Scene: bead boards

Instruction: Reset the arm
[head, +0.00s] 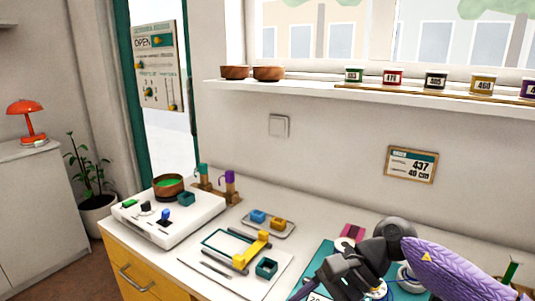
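My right arm (460,268), with a purple sleeve-like link, comes in from the right edge of the head view. It bends at a dark grey joint (394,233). My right gripper (312,289) is low in the picture, over the teal board (318,262) at the front of the table. Its fingertips are small and partly cut off by the bottom edge, so I cannot tell whether it is open or shut. My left gripper and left arm are not in view.
A white board with a yellow slider (253,247) lies mid-table. A small tray (270,232) holds blue and yellow blocks. Spools (229,184) stand behind. A shelf (300,88) carries labelled pots.

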